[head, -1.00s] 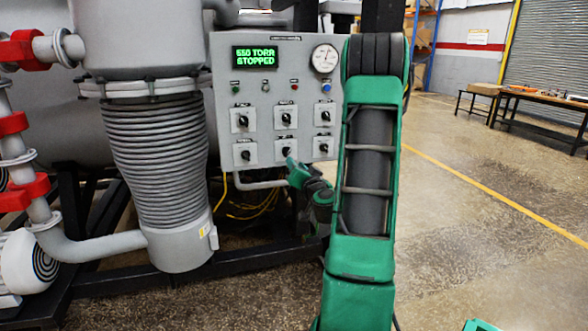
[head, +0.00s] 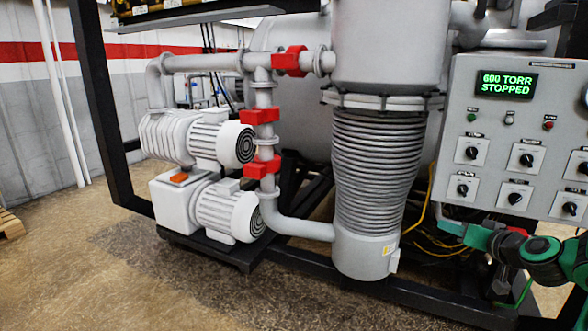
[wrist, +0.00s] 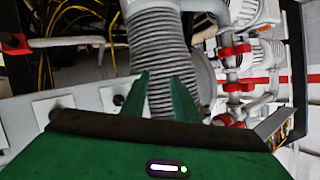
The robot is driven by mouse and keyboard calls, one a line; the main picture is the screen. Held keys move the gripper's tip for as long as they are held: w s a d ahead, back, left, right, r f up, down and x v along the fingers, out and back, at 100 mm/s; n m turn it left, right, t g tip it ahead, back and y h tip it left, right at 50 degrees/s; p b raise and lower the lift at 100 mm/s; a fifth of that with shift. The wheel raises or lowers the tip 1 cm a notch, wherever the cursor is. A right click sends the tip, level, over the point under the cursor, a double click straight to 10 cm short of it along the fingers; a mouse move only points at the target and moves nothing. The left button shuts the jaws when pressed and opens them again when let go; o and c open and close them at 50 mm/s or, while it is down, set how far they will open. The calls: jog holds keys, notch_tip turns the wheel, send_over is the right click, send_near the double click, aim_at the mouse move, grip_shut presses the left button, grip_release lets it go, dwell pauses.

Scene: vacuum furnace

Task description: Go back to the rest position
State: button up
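My gripper (head: 450,228) reaches in from the right in the head view, just below the lower left of the grey control panel (head: 487,128). In the wrist view its two green fingers (wrist: 160,98) stand apart with nothing between them, so it is open and empty. It appears clear of the panel's knobs. The panel's green display (head: 506,85) reads 600 TORR STOPPED. Part of the panel's right side is cut off.
A ribbed grey column (head: 378,170) stands left of the panel. Pumps (head: 222,140) and pipes with red clamps (head: 262,116) are farther left. A black frame rail (head: 330,288) runs along the floor. Open floor (head: 120,270) lies in front.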

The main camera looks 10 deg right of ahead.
jog(key=s+a+f+n+g+y, duration=0.1)
jog(key=s+a+f+g, duration=0.15)
jog(key=s+a, duration=0.2)
jog(key=s+a+f+n+g, duration=0.1)
jog(key=s+a+f+g, duration=0.15)
jog(key=s+g, duration=0.2)
jog(key=s+r+m+g, duration=0.3)
jog(key=s+g, duration=0.4)
jog(key=s, duration=1.5)
jog(key=shift+s+a+m+h, duration=0.3)
jog(key=shift+a+m+h, duration=0.1)
jog(key=shift+m, duration=0.4)
jog(key=shift+w+f, duration=0.2)
jog(key=shift+w, duration=0.45)
